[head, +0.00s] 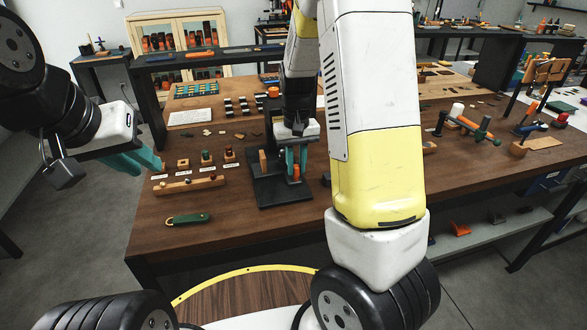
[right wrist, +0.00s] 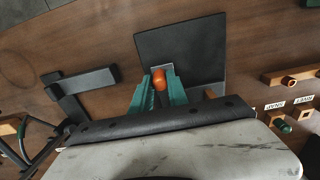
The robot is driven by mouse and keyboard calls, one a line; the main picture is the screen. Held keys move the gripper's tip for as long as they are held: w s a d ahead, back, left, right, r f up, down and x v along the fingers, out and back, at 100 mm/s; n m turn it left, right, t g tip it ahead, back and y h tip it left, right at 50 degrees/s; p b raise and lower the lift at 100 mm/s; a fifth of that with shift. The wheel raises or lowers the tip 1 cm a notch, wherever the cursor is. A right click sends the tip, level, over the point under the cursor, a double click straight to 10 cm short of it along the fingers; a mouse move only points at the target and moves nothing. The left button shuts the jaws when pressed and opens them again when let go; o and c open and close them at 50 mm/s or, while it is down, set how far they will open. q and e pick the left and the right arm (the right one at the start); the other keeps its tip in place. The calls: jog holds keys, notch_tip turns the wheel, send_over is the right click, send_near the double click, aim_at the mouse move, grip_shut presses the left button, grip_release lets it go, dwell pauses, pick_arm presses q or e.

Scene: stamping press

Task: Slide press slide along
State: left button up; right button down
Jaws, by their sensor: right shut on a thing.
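The stamping press stands on a dark base plate (head: 283,194) on the wooden bench. In the right wrist view the dark plate (right wrist: 190,45) lies beyond my fingers. An orange knob (head: 295,173), which I take to be the handle of the press slide, sits between the teal fingers of my right gripper (head: 296,158). In the right wrist view the fingers (right wrist: 160,85) are shut on the orange knob (right wrist: 160,79). The slide's body is mostly hidden by my gripper. My left gripper (head: 154,167) is off the bench's left side, and its finger gap is unclear.
A wooden rail (head: 188,185) with small pegs and labelled stamp blocks (head: 206,156) lies left of the press. A green-handled tool (head: 188,220) lies near the front edge. A mallet and other tools (head: 470,122) lie to the right. The bench in front of the press is clear.

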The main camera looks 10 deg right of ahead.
jog(key=shift+s+d+r, duration=0.1)
jog(key=shift+s+d, duration=0.05)
jog(key=shift+s, duration=3.8)
jog(key=c, duration=1.2)
grip_release()
jog(key=s+a+r+t+y, duration=0.1)
jog(key=s+r+t, duration=0.2)
jog(key=r, duration=0.6)
jog(key=s+a+r+t+y, duration=0.1)
jog(key=s+r+t, duration=0.2)
jog(key=s+r, duration=0.5)
notch_tip(320, 180, up, 2)
jog(key=shift+s+a+r, duration=0.25)
jog(key=shift+s+a, duration=0.05)
jog(key=shift+a, duration=0.05)
